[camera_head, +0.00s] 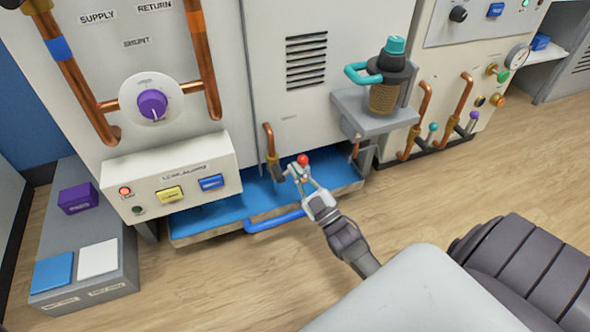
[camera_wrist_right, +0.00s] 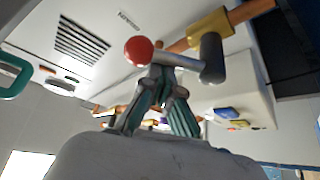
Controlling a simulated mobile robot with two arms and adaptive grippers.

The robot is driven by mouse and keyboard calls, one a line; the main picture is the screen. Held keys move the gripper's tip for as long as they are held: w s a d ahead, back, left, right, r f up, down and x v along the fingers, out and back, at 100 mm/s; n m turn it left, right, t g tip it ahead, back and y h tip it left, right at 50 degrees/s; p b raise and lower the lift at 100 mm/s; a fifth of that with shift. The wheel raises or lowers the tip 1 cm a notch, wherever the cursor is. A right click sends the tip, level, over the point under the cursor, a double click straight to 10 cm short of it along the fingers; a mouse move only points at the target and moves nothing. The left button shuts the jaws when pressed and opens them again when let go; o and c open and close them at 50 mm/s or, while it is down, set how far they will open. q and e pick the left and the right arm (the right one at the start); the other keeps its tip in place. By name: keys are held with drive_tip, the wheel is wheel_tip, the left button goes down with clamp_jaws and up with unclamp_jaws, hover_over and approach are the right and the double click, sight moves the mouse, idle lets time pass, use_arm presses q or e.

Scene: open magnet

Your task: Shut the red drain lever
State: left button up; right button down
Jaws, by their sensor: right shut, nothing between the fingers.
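The red drain lever shows as a red ball (camera_head: 303,159) on a short grey handle at the low copper drain pipe (camera_head: 269,140). In the right wrist view the red ball (camera_wrist_right: 139,50) is at the left end of the metal handle, which runs right to a dark valve body (camera_wrist_right: 212,58) on a brass fitting (camera_wrist_right: 209,32). My right gripper (camera_head: 302,178) is shut and empty, right at the lever; its fingertips (camera_wrist_right: 160,76) are just under the handle, close to the ball. I cannot tell whether they touch. My left gripper is not in view.
A blue tray (camera_head: 205,222) with a blue handle (camera_head: 275,222) lies below the pipe. A grey shelf (camera_head: 378,115) with a teal-topped container (camera_head: 388,75) juts out to the right. A control box (camera_head: 172,178) stands left. Wooden floor is clear in front.

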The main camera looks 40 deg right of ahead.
drive_tip(key=m+h, duration=0.1)
drive_tip(key=m, duration=0.1)
drive_tip(key=f+m+h, duration=0.1)
drive_tip(key=m, duration=0.1)
drive_tip(key=d+f+m+h, duration=0.1)
drive_tip(key=m+h, duration=0.1)
drive_tip(key=shift+s+d+f+t, duration=0.1)
drive_tip(key=shift+s+f+t, duration=0.05)
drive_tip(key=shift+t, duration=0.15)
drive_tip(key=shift+f, duration=0.15)
idle(0.4)
